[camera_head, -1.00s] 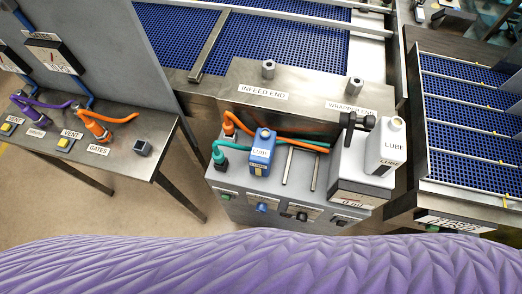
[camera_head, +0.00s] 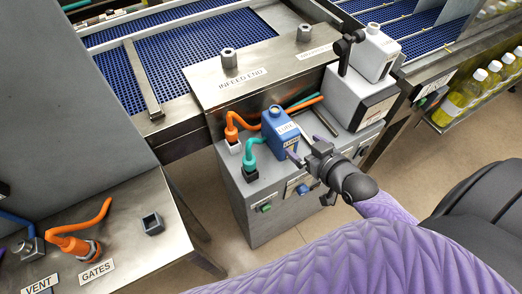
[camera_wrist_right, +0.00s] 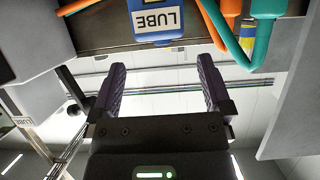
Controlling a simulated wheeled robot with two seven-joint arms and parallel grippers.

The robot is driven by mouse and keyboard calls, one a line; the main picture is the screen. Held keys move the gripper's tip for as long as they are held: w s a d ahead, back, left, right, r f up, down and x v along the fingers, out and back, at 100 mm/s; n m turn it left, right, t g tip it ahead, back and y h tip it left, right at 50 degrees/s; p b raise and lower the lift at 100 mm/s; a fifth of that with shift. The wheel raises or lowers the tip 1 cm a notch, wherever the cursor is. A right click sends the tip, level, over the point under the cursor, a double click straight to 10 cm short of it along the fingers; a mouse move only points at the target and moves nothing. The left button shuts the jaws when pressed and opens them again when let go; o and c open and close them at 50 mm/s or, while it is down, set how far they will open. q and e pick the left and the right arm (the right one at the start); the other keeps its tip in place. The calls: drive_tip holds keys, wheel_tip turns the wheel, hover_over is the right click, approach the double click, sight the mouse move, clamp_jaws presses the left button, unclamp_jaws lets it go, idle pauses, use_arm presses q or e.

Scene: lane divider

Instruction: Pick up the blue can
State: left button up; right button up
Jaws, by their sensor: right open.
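The blue can (camera_head: 282,138) with a white LUBE label stands upright on the grey control box, left of its middle. In the right wrist view the can (camera_wrist_right: 158,22) shows upside down at the top, beyond the fingertips. My right gripper (camera_head: 299,150) is in front of the can, on its near right side, with its fingers toward it. In the right wrist view the gripper (camera_wrist_right: 161,68) is open, and the space between its fingers is empty. The can looks apart from the fingers. My left gripper is not in view.
Orange (camera_head: 232,126) and teal (camera_head: 249,156) hoses rise from connectors just left of the can. A white LUBE can (camera_head: 374,52) stands on a scale (camera_head: 357,98) at the right. The steel infeed ledge (camera_head: 262,75) lies behind. A side table (camera_head: 130,235) stands at the left.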

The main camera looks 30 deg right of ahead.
sight(288, 131)
drive_tip(key=b+x, duration=0.3)
drive_tip(key=x, duration=0.6)
drive_tip(key=shift+w, duration=0.6)
drive_tip(key=shift+r, duration=0.15)
drive_tip(key=c, duration=1.2)
clamp_jaws()
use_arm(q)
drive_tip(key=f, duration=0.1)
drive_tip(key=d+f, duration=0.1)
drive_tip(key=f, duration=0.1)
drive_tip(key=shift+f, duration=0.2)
